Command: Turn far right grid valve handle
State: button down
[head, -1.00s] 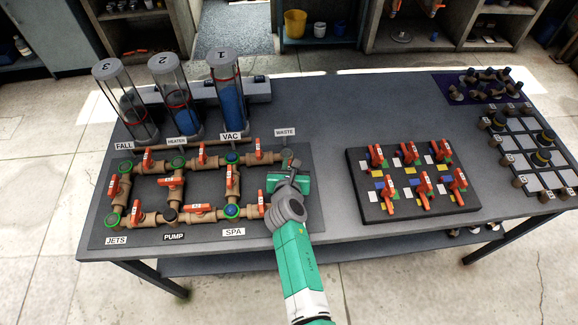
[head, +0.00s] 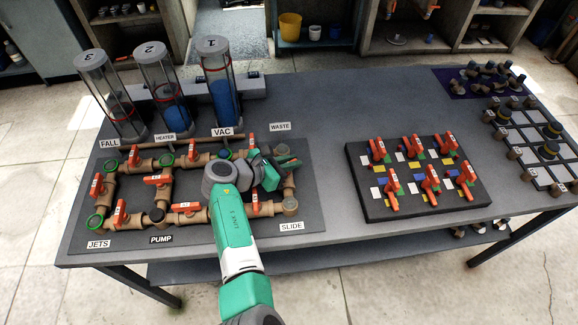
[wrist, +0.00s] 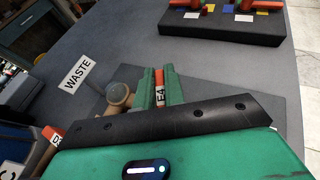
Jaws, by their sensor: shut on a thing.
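The valve grid (head: 200,185) of brown pipes lies on a dark panel at the left of the table. Its far right valve handle, orange and marked E4 (wrist: 159,95), shows in the wrist view between the two green fingers of my gripper (wrist: 159,84), shut on it. In the head view my gripper (head: 280,163) reaches across the right pipe column from the left, below the WASTE label (head: 280,127). The handle itself is hidden there behind the gripper. In the wrist view the handle points up the picture, with the pipe fitting (wrist: 118,97) at its left.
Another orange handle (head: 251,143) stands just behind my gripper, and one (head: 255,204) lies below it. Three numbered clear tanks (head: 218,85) stand behind the grid. A black block (head: 415,205) with several orange valves is at the right, with bare tabletop (head: 325,140) between.

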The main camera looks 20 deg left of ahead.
jog(key=f+m+g+h+b, duration=0.1)
jog(key=m+g+h+b, duration=0.1)
jog(key=b, duration=0.3)
jog(key=shift+f+m+b, duration=0.15)
jog(key=shift+m+b, duration=0.25)
jog(key=g+b, duration=0.1)
jog(key=b, duration=0.1)
jog(key=m+h+b, duration=0.1)
jog(key=b, duration=0.2)
jog(key=shift+s+d+m+g+h, duration=0.15)
jog(key=shift+m+g+h, duration=0.15)
jog(key=shift+g, duration=0.1)
jog(key=m+g+b, duration=0.1)
jog(key=b, duration=0.2)
jog(key=shift+s+r+h, duration=0.1)
jog(key=shift+r+h, duration=0.2)
jog(key=shift+d+r+b, duration=0.1)
jog(key=shift+r+b, duration=0.05)
jog(key=shift+b, duration=0.2)
jog(key=c, duration=1.5)
grip_release()
jog(key=shift+r, duration=0.1)
